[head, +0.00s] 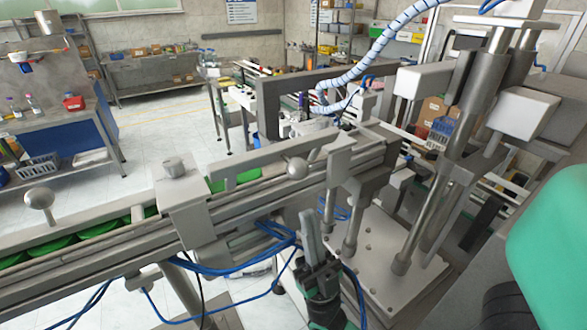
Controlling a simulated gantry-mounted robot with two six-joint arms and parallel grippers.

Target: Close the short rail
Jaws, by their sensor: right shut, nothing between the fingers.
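The short rail (250,167) is a grey metal bar on top of the cap conveyor, near the middle of the head view. A round knob (297,168) sits by its right part. Whether the rail is fully down cannot be told from this angle. My right gripper (309,220) is shut and empty, pointing up in front of the conveyor. In the picture it is below the knob and apart from it. My left gripper is not in view.
The conveyor channel (100,262) runs across the left and holds several green caps (55,243). Blue hoses (225,268) hang under it. A metal plate (385,262) with upright posts stands right of my gripper. Another round knob (39,200) is at the left.

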